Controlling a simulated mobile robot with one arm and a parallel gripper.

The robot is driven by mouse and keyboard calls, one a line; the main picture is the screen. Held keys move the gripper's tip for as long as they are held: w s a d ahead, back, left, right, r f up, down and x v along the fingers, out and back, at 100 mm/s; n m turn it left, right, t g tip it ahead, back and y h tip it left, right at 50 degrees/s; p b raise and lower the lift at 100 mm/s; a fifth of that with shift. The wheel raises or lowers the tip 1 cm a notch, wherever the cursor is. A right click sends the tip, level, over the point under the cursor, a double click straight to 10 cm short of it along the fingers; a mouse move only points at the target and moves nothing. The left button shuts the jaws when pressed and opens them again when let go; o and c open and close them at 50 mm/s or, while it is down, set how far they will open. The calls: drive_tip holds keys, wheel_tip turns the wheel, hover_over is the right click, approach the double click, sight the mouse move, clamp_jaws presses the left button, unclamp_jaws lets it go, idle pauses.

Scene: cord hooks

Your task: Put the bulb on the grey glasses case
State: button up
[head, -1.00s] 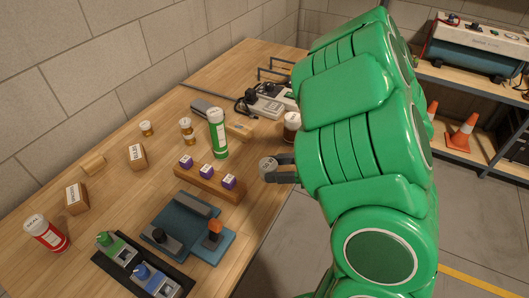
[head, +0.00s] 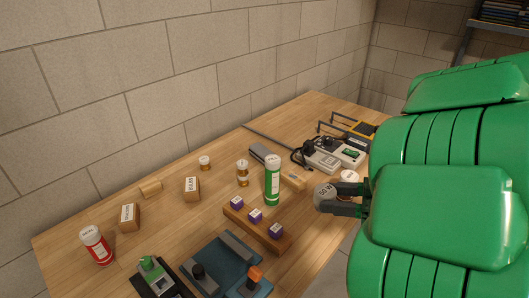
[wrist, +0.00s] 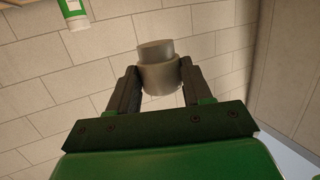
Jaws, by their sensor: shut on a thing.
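The bulb (head: 323,197) is a short grey stepped cylinder with a pale round face that appears to read 50 W. My gripper (head: 340,198) is shut on it, with a finger on each side. The wrist view also shows the bulb (wrist: 158,72) between the fingertips. It appears held above the table's right part, apart from other things. The grey glasses case (head: 263,154) seems to be the long, dark grey object lying at the back of the table, left of the power strip. The green bottle hides part of the area beside it.
A tall green bottle (head: 272,180) stands between the bulb and the case. A wooden block with purple cubes (head: 255,215) lies in front. A white-capped bottle (head: 349,177) is partly behind my gripper. A power strip with plugs (head: 320,155) and hooks (head: 340,125) are at the back right.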

drive_tip(key=shift+w, duration=1.3)
drive_tip(key=n+g, duration=0.1)
drive_tip(key=g, duration=0.1)
hover_over(270, 152)
drive_tip(key=shift+s+f, duration=0.15)
drive_tip(key=shift+f, duration=7.05)
drive_tip(key=shift+f+y, duration=0.15)
drive_tip(key=shift+y, duration=0.15)
drive_tip(key=shift+w+f+t, duration=0.15)
drive_tip(key=shift+w+t, duration=0.1)
drive_tip(key=shift+t, duration=0.05)
drive_tip(key=shift+f, duration=1.55)
